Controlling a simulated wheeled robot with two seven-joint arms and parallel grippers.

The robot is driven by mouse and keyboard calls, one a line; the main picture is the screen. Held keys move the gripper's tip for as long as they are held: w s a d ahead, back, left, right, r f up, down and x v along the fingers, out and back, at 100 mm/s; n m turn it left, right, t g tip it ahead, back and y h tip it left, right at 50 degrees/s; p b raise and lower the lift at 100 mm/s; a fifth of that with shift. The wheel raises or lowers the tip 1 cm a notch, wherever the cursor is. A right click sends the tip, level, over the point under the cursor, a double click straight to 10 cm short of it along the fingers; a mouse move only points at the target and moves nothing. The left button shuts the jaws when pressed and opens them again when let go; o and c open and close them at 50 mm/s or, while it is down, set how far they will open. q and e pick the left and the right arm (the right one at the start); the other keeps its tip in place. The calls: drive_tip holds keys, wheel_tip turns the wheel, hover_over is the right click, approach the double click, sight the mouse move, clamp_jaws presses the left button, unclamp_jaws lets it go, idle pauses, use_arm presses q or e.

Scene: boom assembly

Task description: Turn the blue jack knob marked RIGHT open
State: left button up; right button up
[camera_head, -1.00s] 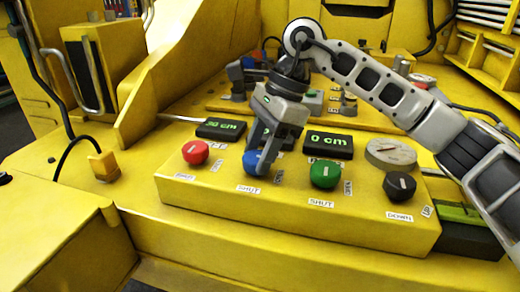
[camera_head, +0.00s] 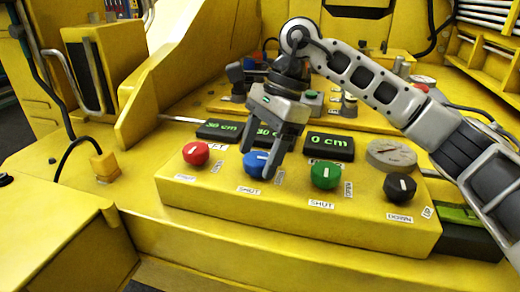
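The blue knob (camera_head: 255,165) is third from the right in the row of knobs on the yellow control box. A SHUT label (camera_head: 249,190) is on the box's front edge below it, and a small label (camera_head: 279,178) is at its right. My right gripper (camera_head: 258,161) comes down from above with its two fingers apart. One finger is at the knob's upper left and the other covers part of its right side. I cannot tell whether either finger touches it. The knob's pointer is hard to read. My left gripper is not in view.
A red knob (camera_head: 195,153) is left of the blue one; a green knob (camera_head: 324,175) and a black knob (camera_head: 400,187) are right of it. Behind stand displays, one reading 0 cm (camera_head: 329,146), and a grey dial (camera_head: 391,155). My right arm spans the right side.

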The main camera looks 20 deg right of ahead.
drive_tip(key=p+v, duration=0.1)
drive_tip(key=v, duration=1.5)
